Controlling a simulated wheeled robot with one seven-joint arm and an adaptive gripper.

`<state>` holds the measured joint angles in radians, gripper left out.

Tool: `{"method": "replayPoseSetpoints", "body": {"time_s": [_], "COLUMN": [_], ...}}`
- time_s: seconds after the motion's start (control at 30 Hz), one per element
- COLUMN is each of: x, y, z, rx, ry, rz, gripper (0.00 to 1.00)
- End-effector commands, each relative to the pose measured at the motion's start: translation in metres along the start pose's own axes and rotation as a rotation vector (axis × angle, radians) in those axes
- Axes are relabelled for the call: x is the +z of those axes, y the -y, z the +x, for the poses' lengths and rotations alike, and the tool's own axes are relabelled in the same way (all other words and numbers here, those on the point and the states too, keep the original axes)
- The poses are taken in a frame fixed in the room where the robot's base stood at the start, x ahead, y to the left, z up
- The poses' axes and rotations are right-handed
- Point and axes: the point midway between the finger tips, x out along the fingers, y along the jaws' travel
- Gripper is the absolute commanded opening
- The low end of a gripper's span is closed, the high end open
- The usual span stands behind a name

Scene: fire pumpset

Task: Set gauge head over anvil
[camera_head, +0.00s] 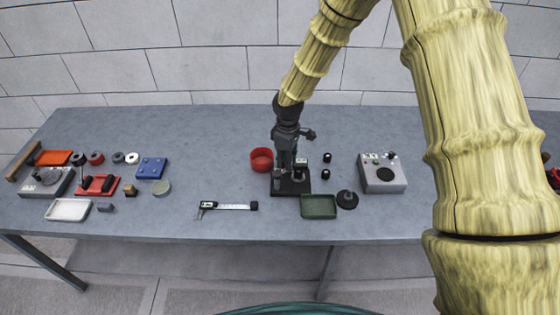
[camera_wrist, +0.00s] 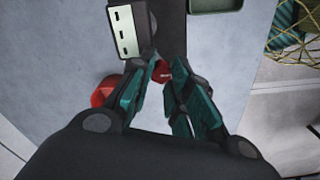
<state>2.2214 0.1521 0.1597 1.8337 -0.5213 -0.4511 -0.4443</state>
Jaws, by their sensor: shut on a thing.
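My gripper (camera_head: 285,158) points down over a black stand base (camera_head: 291,187) near the middle of the table. A small pale display (camera_head: 301,160) shows beside my gripper in the head view. In the wrist view my gripper (camera_wrist: 163,76) is closed on a small part with a red face (camera_wrist: 162,71), mostly hidden between the fingertips. I cannot make out the anvil, or whether the gauge head is over it.
A red cup (camera_head: 261,159) stands close left of my gripper. A green tray (camera_head: 319,206) and a dark round piece (camera_head: 347,199) lie at front right. A grey device (camera_head: 382,174) is further right. A caliper (camera_head: 228,206) lies left; bare table surrounds it.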

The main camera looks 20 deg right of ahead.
Motion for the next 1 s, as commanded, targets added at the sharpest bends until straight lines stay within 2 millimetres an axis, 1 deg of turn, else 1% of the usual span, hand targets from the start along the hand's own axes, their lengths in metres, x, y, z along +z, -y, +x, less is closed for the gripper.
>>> {"method": "replayPoseSetpoints", "body": {"time_s": [0.2, 0.53, 0.57, 0.63, 0.67, 1.0], "x": [0.0043, 0.0042, 0.0041, 0.0041, 0.0042, 0.0043], "y": [-0.003, -0.0033, -0.0033, -0.0033, -0.0033, -0.0029], "z": [-0.0004, -0.0006, -0.0006, -0.0006, -0.0005, -0.0018], "rx": [0.001, 0.002, 0.002, 0.002, 0.001, 0.001], "ry": [-0.001, -0.001, -0.001, -0.001, -0.001, -0.001], "rz": [-0.015, -0.016, -0.016, -0.016, -0.015, -0.015], "gripper": [0.0, 0.0, 0.24, 0.37, 0.4, 0.4]}}
